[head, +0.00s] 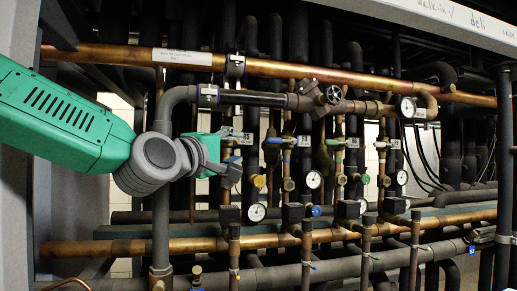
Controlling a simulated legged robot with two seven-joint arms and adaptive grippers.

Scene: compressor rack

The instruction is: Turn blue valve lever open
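My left gripper (232,155) comes in from the left on a green arm and is in front of the leftmost valve column. Its dark fingers look spread apart, one above and one below. A small blue lever part (234,159) shows at the fingertips, mostly hidden by them; I cannot tell whether they touch it. Another blue lever (279,140) shows on the neighbouring column to the right, clear of the gripper. My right gripper is not in view.
Several more gauges, valves and vertical pipes stand close to the right. Another copper pipe (190,244) runs below. Free room around the gripper is tight.

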